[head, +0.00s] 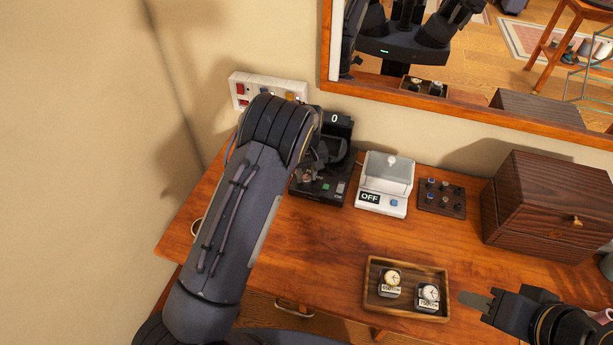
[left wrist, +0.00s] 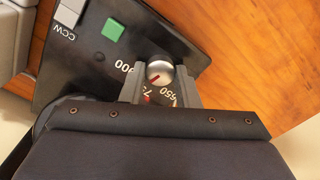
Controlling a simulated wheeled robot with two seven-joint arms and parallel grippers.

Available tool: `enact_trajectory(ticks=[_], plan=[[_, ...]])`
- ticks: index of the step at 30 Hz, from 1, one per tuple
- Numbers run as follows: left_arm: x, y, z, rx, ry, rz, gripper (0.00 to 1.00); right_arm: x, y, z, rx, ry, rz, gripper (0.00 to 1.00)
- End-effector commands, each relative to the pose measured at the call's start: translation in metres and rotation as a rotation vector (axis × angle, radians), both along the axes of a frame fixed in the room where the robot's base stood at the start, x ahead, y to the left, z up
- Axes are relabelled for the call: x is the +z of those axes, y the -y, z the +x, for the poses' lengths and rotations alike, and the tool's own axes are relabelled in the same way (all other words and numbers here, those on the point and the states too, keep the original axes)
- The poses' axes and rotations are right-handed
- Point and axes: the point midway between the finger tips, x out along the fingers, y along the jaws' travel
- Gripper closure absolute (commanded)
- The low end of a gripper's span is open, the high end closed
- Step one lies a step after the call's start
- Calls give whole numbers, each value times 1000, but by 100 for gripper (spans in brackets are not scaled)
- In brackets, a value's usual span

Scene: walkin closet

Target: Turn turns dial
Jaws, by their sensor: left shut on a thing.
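The turns dial (left wrist: 159,70) is a small silver knob with a red pointer line, on a black device with printed numbers around it. The black device (head: 345,178) stands at the back left of the table and its small display reads 0. My left gripper (left wrist: 160,84) is shut on the dial, one grey finger on each side. My right gripper (head: 476,300) is at the lower right, over the table's front, away from the device.
A green button (left wrist: 112,30) and a white CCW switch (left wrist: 69,12) sit near the dial. A white box marked OFF (head: 382,200) stands beside the device. A watch tray (head: 405,310), a small dark rack (head: 428,207) and a wooden box (head: 545,200) stand further right.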

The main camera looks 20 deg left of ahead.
Motion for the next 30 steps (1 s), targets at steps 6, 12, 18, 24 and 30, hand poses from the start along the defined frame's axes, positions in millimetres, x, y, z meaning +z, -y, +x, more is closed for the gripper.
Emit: enact_trajectory(ticks=[6,12,18,24,30], plan=[[-1,0,0,204,0,0,94,-8,0,0,0,0,0,64],[-1,1,0,393,-1,-1,94,-12,0,0,0,0,0,64],[-1,1,0,582,-1,0,94,-15,0,0,0,0,0,64],[0,1,0,753,-1,0,94,-16,0,0,0,0,0,64],[0,1,0,888,-2,0,94,-16,0,0,0,0,0,64]])
